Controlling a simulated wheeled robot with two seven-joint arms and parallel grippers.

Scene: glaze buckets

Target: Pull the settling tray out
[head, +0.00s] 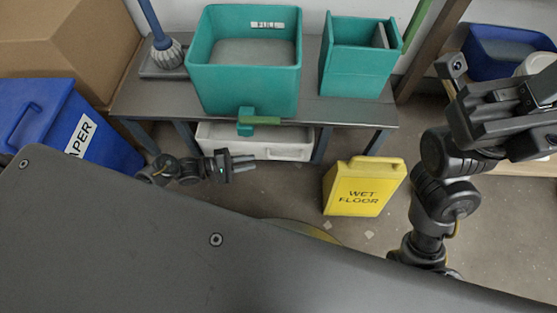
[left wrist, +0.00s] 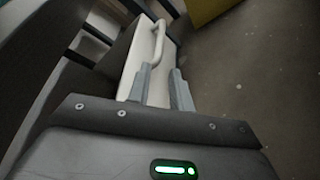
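The settling tray (head: 222,146) is a white tray under the dark metal table, below the large teal bucket. Its front wall (left wrist: 166,82) and pale bar handle (left wrist: 158,44) show in the left wrist view. My left gripper (head: 243,163) is just in front of the tray's lower front edge. In the left wrist view its two fingers (left wrist: 161,82) are apart with nothing held. The handle lies just beyond the fingertips and looks free of them. My right arm is raised at the right of the head view, and its finger opening cannot be made out.
A large teal bucket (head: 240,85) and a smaller teal box (head: 353,65) stand on the table (head: 310,107). A yellow wet-floor can (head: 363,190) stands on the floor right of the tray. A blue paper bin (head: 52,117) is at left. Floor before the tray is mostly clear.

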